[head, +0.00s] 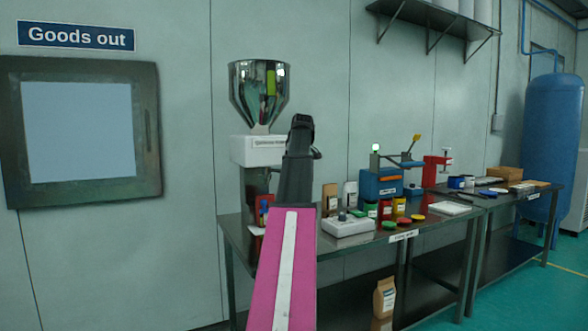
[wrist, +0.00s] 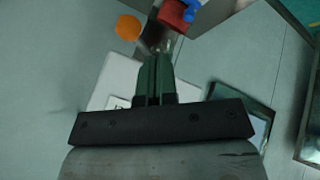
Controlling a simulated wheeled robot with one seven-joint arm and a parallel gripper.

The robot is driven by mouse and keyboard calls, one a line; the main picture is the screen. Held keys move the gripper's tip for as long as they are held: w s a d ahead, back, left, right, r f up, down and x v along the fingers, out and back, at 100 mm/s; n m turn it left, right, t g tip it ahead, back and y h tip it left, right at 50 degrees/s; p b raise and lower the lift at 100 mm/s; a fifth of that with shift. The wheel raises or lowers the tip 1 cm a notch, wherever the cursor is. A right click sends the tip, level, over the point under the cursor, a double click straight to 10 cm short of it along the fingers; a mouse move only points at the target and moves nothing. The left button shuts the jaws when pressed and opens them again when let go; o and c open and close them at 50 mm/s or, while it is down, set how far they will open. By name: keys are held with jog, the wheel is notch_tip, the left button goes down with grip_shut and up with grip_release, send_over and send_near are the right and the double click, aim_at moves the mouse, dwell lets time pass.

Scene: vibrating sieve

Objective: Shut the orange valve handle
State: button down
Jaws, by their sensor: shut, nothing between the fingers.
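An orange round piece (wrist: 128,27), which looks like the end of the valve handle, shows near the top left of the wrist view. I cannot tell its full shape or how it is turned. My gripper (wrist: 155,62) has its two green fingers together and empty. Its tips point up the picture, a little below and right of the orange piece, apart from it in the picture. In the head view my arm covers part of the machine with the steel hopper (head: 258,92) and white housing (head: 257,150). I cannot make out the orange handle there.
A red part (wrist: 174,14) and a blue part (wrist: 192,12) lie close to my fingertips in the wrist view. A steel table (head: 345,244) carries a scale (head: 348,225), colored jars and a blue press (head: 380,184). A window (head: 82,130) is on the left wall.

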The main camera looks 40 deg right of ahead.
jog(key=shift+v, duration=1.45)
jog(key=shift+f, duration=0.1)
